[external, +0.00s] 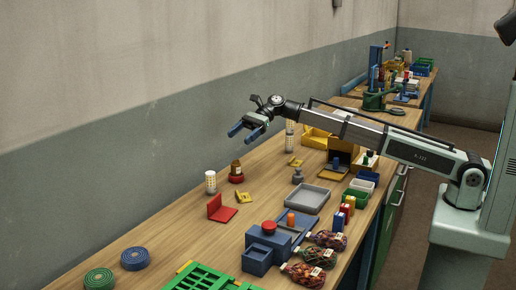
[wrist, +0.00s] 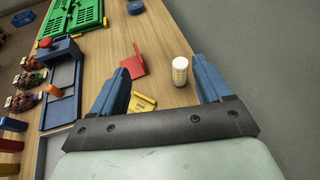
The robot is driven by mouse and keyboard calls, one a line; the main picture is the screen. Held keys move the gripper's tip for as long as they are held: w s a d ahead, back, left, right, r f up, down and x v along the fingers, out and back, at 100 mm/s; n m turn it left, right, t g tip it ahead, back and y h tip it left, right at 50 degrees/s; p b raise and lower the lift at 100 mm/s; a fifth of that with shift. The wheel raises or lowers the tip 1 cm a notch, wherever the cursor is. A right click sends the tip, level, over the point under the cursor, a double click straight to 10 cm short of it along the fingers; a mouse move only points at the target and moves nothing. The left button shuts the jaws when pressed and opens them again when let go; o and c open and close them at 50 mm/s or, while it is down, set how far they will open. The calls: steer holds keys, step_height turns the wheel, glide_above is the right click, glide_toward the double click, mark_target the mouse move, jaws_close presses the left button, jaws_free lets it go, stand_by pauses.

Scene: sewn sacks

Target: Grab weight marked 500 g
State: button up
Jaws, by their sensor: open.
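No "500 g" marking is readable in either view. A small grey knobbed piece, shaped like a weight (external: 297,177), stands on the bench behind the grey tray. A brown, jar-like piece (external: 236,167) sits on a round red base (external: 236,179) further left; I cannot tell whether it is a weight. My gripper (external: 244,132) is open and empty, raised above the wall side of the bench, apart from both pieces. In the wrist view its blue fingers (wrist: 160,68) are spread wide, and neither piece is identifiable there.
A white cylinder (external: 210,182) stands near a red angled bracket (external: 220,209) and a yellow piece (external: 243,197). The cylinder shows between my fingers in the wrist view (wrist: 180,72). A grey tray (external: 308,198), blue boxes (external: 257,259) and netted bundles (external: 305,274) crowd the bench's right side.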

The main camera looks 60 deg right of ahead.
steer(key=s+a+r+n, duration=0.1)
steer(key=s+a+r, duration=0.2)
steer(key=s+r, duration=0.1)
steer(key=m+g+h, duration=0.3)
steer(key=m+h, duration=0.1)
steer(key=h, duration=0.9)
glide_above(298, 169)
steer(key=f, duration=1.3)
steer(key=shift+s+d+f, duration=0.15)
steer(key=shift+d+f, duration=0.2)
steer(key=shift+a+f, duration=0.2)
steer(key=shift+f, duration=2.85)
steer(key=shift+w, duration=0.2)
steer(key=shift+c, duration=0.3)
jaws_close()
